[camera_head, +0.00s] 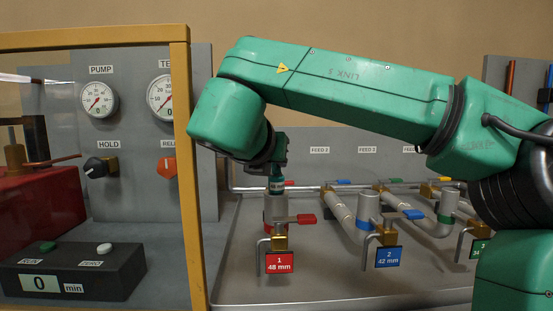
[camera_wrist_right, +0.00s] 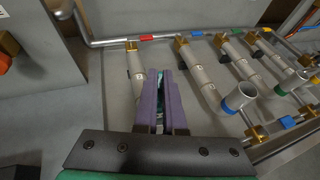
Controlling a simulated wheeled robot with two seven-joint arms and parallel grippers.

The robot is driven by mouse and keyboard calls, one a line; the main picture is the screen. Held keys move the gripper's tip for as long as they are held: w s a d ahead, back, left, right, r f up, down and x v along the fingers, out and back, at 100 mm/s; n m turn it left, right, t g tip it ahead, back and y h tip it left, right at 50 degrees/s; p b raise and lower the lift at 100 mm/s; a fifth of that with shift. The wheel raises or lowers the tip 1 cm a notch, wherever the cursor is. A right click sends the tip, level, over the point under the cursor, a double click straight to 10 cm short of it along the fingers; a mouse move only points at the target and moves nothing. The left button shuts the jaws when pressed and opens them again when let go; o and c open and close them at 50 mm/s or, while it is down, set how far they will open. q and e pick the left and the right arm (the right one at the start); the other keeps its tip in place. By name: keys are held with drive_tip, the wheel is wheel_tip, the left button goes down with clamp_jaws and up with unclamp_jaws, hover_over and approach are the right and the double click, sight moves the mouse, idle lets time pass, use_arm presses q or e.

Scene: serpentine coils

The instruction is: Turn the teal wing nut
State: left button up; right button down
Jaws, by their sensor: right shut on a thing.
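My right gripper (camera_wrist_right: 160,90) points down over the standpipe of feed 1. Its purple fingers are shut on a small teal piece (camera_wrist_right: 160,76), which appears to be the teal wing nut. The fingers hide most of it, so its wings and its turn cannot be made out. In the head view, the right gripper (camera_head: 277,178) stands upright over the standpipe (camera_head: 276,208) with the red tag "1 48 mm" (camera_head: 279,263). I cannot tell whether the teal piece touches the pipe's top. My left gripper is not in view.
Pipes with a blue tag (camera_head: 388,257) and a green tag (camera_head: 478,250) stand to the right, with colored valve levers. A yellow frame post (camera_head: 182,170) stands close on the left, before the gauge panel (camera_head: 130,140). A timer box (camera_head: 75,272) lies at lower left.

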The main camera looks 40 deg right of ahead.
drive_tip(key=shift+r, duration=0.15)
drive_tip(key=c, duration=1)
unclamp_jaws()
use_arm(q)
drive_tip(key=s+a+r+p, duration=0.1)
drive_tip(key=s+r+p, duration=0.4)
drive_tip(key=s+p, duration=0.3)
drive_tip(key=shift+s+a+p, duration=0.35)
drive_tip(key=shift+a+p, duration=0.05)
drive_tip(key=shift+p, duration=0.7)
use_arm(e)
drive_tip(key=v, duration=1.4)
drive_tip(key=shift+s+a, duration=0.2)
drive_tip(key=shift+s, duration=0.05)
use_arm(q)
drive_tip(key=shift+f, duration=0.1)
